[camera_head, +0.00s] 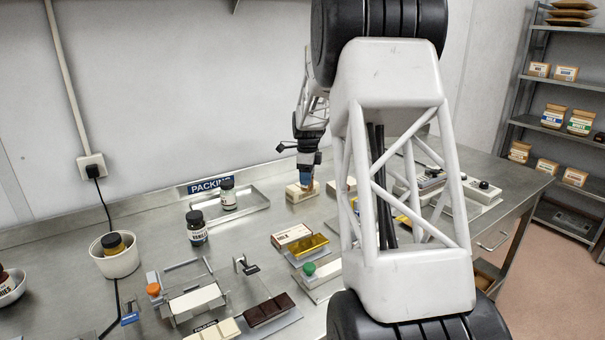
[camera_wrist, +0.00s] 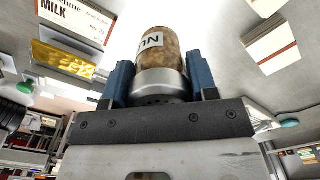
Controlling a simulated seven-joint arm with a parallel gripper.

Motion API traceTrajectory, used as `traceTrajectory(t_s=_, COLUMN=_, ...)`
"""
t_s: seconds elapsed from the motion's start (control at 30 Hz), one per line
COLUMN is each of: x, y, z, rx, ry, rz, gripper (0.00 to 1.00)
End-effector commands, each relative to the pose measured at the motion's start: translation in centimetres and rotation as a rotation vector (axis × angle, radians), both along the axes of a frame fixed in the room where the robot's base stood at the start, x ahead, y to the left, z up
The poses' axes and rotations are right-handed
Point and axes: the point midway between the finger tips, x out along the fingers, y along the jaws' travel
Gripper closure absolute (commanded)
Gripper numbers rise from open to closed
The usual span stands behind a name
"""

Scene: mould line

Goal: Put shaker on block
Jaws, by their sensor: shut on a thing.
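The shaker (camera_wrist: 160,48) is a small clear jar of brown grains with a metal cap and a partly visible white label. In the wrist view it sits between the two blue fingers of my gripper (camera_wrist: 160,75), which are shut on it. The jar's far end is clear of the fingers in the wrist view.
A second pale block (camera_head: 335,187) stands just right, partly behind my arm. A metal tray (camera_head: 258,206) with a white jar (camera_head: 228,194) and a dark bottle (camera_head: 196,228) are left. A milk carton (camera_head: 292,236) and gold bar (camera_head: 309,246) lie in front.

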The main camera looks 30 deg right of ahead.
Motion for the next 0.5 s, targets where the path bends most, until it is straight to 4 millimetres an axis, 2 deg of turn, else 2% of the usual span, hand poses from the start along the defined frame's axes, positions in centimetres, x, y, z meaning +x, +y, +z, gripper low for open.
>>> traceTrajectory(t_s=0.5, x=5.7, y=-2.8, z=-0.5, rx=-0.001, ry=-0.002, rz=0.0, gripper=0.73)
